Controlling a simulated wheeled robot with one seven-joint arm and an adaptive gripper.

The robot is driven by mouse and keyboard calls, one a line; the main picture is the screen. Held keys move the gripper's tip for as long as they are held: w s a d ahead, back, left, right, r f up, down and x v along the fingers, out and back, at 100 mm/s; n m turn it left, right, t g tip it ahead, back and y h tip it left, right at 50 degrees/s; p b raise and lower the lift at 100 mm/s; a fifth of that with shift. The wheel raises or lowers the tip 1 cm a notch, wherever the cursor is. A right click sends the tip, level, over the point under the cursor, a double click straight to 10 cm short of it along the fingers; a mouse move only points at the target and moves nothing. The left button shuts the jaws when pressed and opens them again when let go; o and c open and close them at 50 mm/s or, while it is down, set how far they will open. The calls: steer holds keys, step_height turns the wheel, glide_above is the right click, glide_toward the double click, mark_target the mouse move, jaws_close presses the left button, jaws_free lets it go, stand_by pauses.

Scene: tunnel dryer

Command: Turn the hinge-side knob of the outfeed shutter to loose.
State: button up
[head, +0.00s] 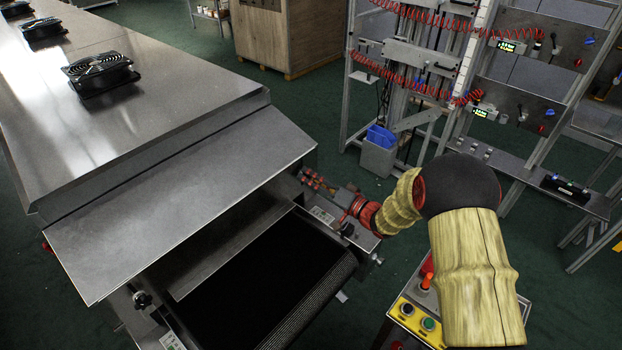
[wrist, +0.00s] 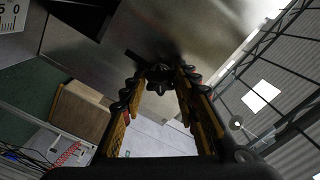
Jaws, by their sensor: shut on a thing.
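My gripper (head: 309,179) reaches in from the right to the right side of the outfeed shutter (head: 180,205), a sloping bare metal plate over the dryer's mouth. In the wrist view my gripper (wrist: 160,76) has its two ridged fingers closed on either side of a dark lobed knob (wrist: 157,86), against a metal face. In the head view this knob is hidden by the fingers and the shutter's edge. Its exact turn angle cannot be told.
The black outfeed belt (head: 262,275) runs below my gripper. Another black knob (head: 141,298) sits at the left side of the belt. A yellow button box (head: 413,318) with a red-orange lever stands below my arm. A rack with red coiled hoses (head: 420,83) stands behind.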

steer(key=shift+f+n+b, duration=0.2)
steer(key=shift+n+b, duration=4.45)
steer(key=shift+n, duration=5.05)
steer(key=o, duration=1.1)
steer(key=shift+r, duration=0.1)
steer(key=shift+o, duration=0.4)
steer(key=v, duration=1.2)
steer(key=shift+r, duration=0.1)
